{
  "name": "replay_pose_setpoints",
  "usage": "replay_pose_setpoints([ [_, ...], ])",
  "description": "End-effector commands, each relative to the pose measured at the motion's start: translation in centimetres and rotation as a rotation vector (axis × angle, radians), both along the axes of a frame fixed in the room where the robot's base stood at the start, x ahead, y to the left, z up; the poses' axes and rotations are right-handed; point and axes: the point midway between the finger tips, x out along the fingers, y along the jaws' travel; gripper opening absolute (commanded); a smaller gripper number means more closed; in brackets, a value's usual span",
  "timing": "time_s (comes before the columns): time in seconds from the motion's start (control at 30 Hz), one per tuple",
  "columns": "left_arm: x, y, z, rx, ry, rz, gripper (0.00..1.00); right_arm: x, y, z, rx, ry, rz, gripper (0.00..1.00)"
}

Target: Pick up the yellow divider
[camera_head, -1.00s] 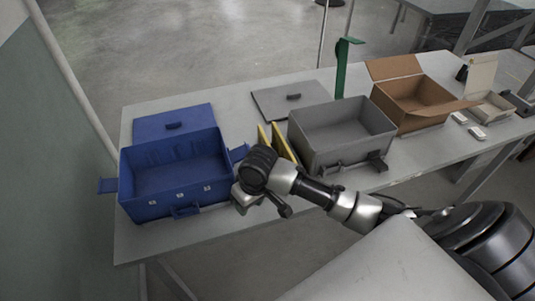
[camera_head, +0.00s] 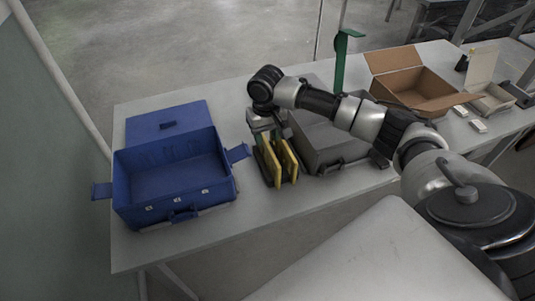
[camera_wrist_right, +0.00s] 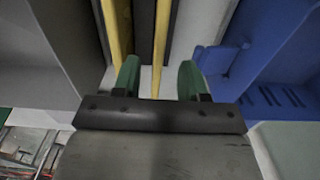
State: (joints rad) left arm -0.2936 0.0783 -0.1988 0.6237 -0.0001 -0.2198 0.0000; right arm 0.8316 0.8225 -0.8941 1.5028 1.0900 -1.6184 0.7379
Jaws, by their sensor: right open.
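Two thin yellow dividers with dark faces stand on edge, side by side, between the blue and grey boxes. The left one (camera_head: 270,165) and the right one (camera_head: 289,161) show in the head view. My right gripper (camera_head: 267,136) is above them, pointing down, nearest the left one. In the right wrist view my right gripper (camera_wrist_right: 158,80) has its green fingers apart. One yellow divider (camera_wrist_right: 161,45) lines up with the gap between them; the other yellow divider (camera_wrist_right: 117,28) lines up with the left finger. I cannot tell whether the fingers touch them. My left gripper is not in view.
The open blue box (camera_head: 175,178) is left of the dividers, its side latch (camera_head: 238,152) sticking out towards them. The grey box (camera_head: 325,146) stands close on the right, partly behind my arm. Further right are a cardboard box (camera_head: 418,88) and small white items (camera_head: 478,126).

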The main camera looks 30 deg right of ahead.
Motion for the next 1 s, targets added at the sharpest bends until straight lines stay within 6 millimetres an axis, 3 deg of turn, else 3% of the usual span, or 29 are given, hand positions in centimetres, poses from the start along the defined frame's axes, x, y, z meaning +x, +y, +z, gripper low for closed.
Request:
replay_pose_setpoints([
  [0.17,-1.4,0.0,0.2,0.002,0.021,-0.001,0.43,-0.2,-0.1,-1.5,-0.001,0.002,0.0,0.43],
  [0.4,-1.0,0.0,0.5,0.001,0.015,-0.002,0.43,-0.5,-0.1,-4.9,-0.001,0.0,0.001,0.43],
  [0.7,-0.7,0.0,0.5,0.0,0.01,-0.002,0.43,-0.5,-0.1,-5.5,0.0,-0.002,0.002,0.43],
  [1.0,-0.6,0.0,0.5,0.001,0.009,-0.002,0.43,-0.5,-0.1,-5.5,0.0,-0.002,0.002,0.0],
])
